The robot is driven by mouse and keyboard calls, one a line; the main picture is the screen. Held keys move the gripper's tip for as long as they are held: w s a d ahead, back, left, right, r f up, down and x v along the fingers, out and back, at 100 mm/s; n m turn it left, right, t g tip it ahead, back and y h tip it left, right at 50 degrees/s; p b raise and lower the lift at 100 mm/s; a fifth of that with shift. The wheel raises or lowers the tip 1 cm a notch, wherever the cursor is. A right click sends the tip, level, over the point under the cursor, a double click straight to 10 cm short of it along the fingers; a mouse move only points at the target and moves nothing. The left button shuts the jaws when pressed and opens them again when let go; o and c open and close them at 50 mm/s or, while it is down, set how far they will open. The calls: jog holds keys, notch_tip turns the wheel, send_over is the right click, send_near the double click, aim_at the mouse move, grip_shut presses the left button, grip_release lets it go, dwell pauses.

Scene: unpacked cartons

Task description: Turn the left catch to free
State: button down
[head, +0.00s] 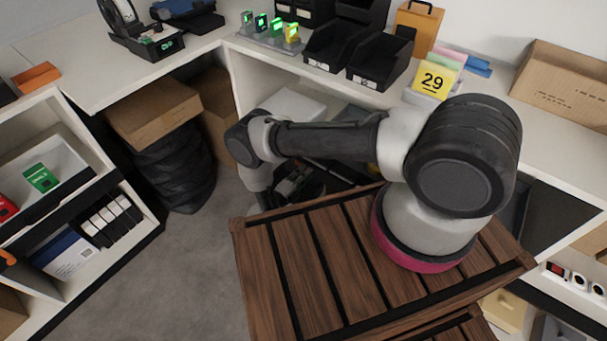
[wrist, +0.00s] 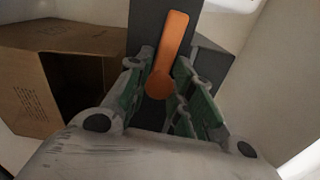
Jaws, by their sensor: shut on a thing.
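An orange catch (wrist: 172,48), a flat lever with a round hub, is mounted on a dark grey upright face in the wrist view. The lever points up and leans slightly right. My gripper (wrist: 163,84) has its green-padded fingers on either side of the catch's lower part and is shut on it. Only one catch shows, and the hub's lower edge is close to the fingers. In the head view my gripper (head: 296,186) reaches low under the white counter, and the catch cannot be made out there.
In the wrist view an open cardboard carton (wrist: 70,75) stands left of the dark grey body. In the head view my arm passes over a slatted wooden crate top (head: 318,262). Black bins (head: 382,62) and a yellow 29 sign (head: 433,80) stand on the counter.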

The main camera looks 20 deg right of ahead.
jog(key=shift+n, duration=0.6)
jog(key=c, duration=1.2)
grip_release()
jog(key=shift+c, duration=0.2)
jog(key=shift+a, duration=0.1)
jog(key=v, duration=1.2)
